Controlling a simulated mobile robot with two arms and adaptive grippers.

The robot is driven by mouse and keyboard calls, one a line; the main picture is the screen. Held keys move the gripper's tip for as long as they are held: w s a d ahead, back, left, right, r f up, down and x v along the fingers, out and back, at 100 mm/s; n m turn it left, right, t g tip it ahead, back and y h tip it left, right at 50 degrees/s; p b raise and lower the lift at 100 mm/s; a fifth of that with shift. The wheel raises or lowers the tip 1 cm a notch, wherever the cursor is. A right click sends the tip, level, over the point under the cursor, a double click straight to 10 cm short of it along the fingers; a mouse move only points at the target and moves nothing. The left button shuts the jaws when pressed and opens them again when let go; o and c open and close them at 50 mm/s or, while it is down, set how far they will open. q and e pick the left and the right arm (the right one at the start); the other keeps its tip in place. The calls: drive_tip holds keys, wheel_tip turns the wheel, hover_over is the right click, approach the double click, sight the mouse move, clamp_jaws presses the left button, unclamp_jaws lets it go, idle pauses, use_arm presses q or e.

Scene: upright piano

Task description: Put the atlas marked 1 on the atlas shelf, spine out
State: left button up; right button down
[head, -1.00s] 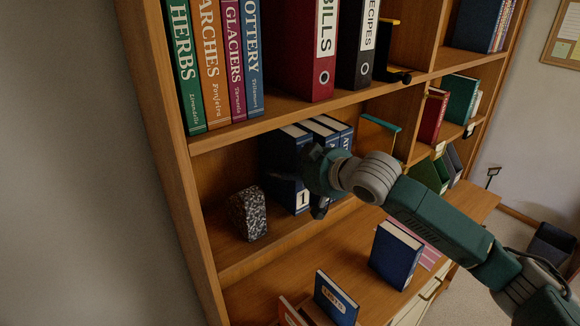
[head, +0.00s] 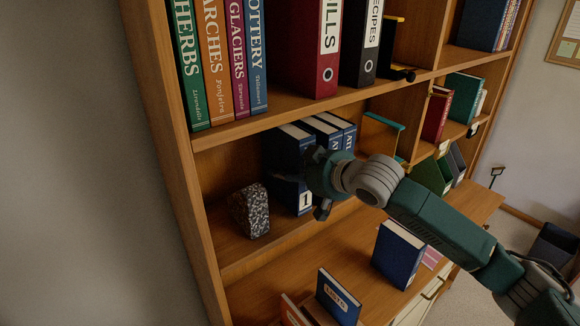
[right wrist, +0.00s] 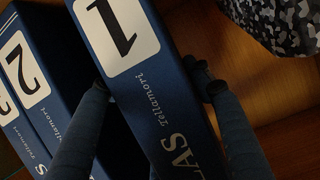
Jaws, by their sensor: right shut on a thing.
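The atlas marked 1 (head: 285,148) is a thick dark blue book with a white label. It stands upright on the middle shelf, spine facing out, left of the other blue atlases (head: 325,131). My right gripper (head: 318,186) is at its spine and hides part of it. In the right wrist view the gripper (right wrist: 155,78) has one finger on each side of the atlas (right wrist: 165,105) and is shut on it. The atlas marked 2 (right wrist: 35,85) is close beside it there. My left gripper is not in view.
A speckled stone block (head: 249,211) stands on the same shelf, left of the atlas. Large books and binders (head: 316,50) fill the shelf above. Below, a blue book (head: 397,253) stands on the desk top. A teal-edged divider (head: 384,121) is to the right.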

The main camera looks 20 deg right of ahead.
drive_tip(key=shift+f, duration=0.45)
drive_tip(key=c, duration=0.8)
unclamp_jaws()
drive_tip(key=shift+o, duration=0.5)
drive_tip(key=shift+s+f, duration=0.1)
drive_tip(key=shift+f, duration=0.15)
drive_tip(key=v, duration=1.2)
drive_tip(key=shift+r, duration=0.2)
